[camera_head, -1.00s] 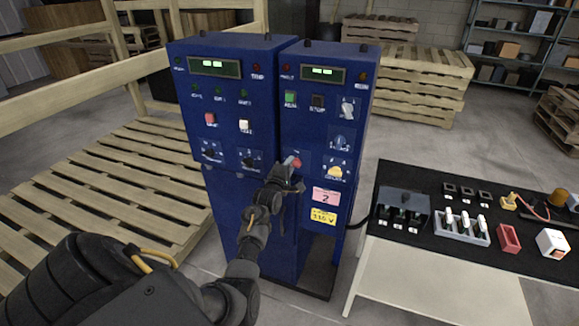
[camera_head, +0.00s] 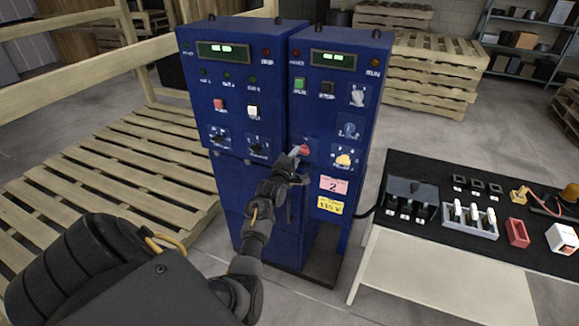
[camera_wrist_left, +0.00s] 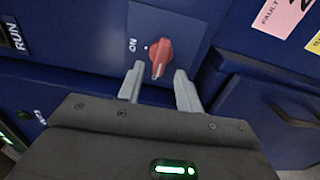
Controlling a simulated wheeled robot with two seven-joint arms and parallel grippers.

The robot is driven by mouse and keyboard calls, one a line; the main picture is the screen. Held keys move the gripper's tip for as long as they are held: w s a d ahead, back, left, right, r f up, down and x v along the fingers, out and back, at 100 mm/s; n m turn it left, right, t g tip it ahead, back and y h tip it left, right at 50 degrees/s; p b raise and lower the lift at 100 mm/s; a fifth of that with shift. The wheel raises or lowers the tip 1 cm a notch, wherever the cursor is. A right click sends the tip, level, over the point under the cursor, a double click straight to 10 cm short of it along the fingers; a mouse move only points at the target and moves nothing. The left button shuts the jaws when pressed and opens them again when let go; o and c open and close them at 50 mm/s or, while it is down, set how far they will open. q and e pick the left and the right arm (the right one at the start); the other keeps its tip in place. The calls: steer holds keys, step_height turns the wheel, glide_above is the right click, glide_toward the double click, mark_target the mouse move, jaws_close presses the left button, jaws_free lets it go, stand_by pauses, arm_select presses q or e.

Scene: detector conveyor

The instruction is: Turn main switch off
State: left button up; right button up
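The main switch is a red rotary knob (camera_head: 304,150) on the lower left of the right-hand blue cabinet (camera_head: 345,110). In the left wrist view the red knob (camera_wrist_left: 159,53) has a pale pointer mark, and the word ON is printed beside it. My left gripper (camera_head: 300,165) is in front of the knob. In the wrist view its two grey fingers (camera_wrist_left: 158,85) are spread apart, one on each side below the knob, with nothing between them. Whether a fingertip touches the knob is unclear. My right gripper is not in view.
A second blue cabinet (camera_head: 235,100) with buttons and knobs adjoins on the left. A black-topped table (camera_head: 440,235) with switch blocks and a red box (camera_head: 517,233) stands at right. Wooden pallets (camera_head: 100,180) lie at left.

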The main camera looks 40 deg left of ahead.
arm_select(q)
steer(key=b+v, duration=0.1)
steer(key=v, duration=0.7)
steer(key=shift+s, duration=0.15)
steer(key=shift+d, duration=0.1)
